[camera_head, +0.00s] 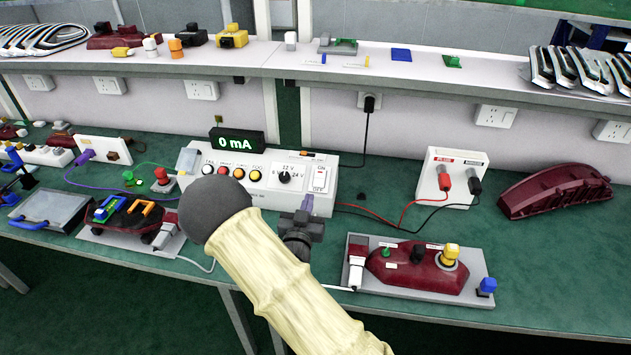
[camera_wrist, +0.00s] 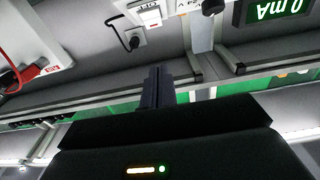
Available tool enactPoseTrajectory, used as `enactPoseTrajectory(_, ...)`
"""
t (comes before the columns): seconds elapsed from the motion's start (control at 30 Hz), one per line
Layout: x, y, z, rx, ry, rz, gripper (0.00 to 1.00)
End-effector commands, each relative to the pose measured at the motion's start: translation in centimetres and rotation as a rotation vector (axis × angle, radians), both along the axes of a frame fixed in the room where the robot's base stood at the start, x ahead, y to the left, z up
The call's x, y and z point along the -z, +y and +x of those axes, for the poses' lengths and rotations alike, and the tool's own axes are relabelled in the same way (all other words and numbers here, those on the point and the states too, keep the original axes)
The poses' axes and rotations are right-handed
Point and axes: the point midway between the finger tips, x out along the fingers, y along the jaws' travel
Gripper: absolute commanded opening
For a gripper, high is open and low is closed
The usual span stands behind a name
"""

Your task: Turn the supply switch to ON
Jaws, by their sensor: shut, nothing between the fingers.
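The white supply box (camera_head: 262,197) stands on the green bench at the middle, with coloured buttons, a black voltage dial (camera_head: 284,177) and the supply switch (camera_head: 320,180) at its right end. The switch is a small white rocker with red marking and ON/OFF lettering; its position is too small to tell. It also shows upside down in the wrist view (camera_wrist: 150,14). The display (camera_head: 237,141) reads 0 mA. My gripper (camera_head: 307,203) is just in front of the box's right end, below the switch and apart from it. Its fingers (camera_wrist: 157,85) are shut and empty.
A grey plate with a dark red lamp (camera_head: 415,268) lies right of my gripper. A white terminal box (camera_head: 449,178) with red and black leads stands behind it. A red lamp housing (camera_head: 555,190) is at far right. My forearm hides part of the bench front.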

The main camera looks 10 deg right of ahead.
Motion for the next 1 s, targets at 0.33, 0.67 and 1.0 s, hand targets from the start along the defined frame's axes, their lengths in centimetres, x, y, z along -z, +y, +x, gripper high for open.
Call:
enactPoseTrajectory(0.33,-0.5,0.4,0.0,-0.004,-0.024,-0.021,0.0)
enactPoseTrajectory(0.67,-0.8,-0.6,2.4,-0.002,-0.024,-0.02,0.0)
enactPoseTrajectory(1.0,-1.5,-2.7,8.0,-0.003,-0.024,-0.02,0.0)
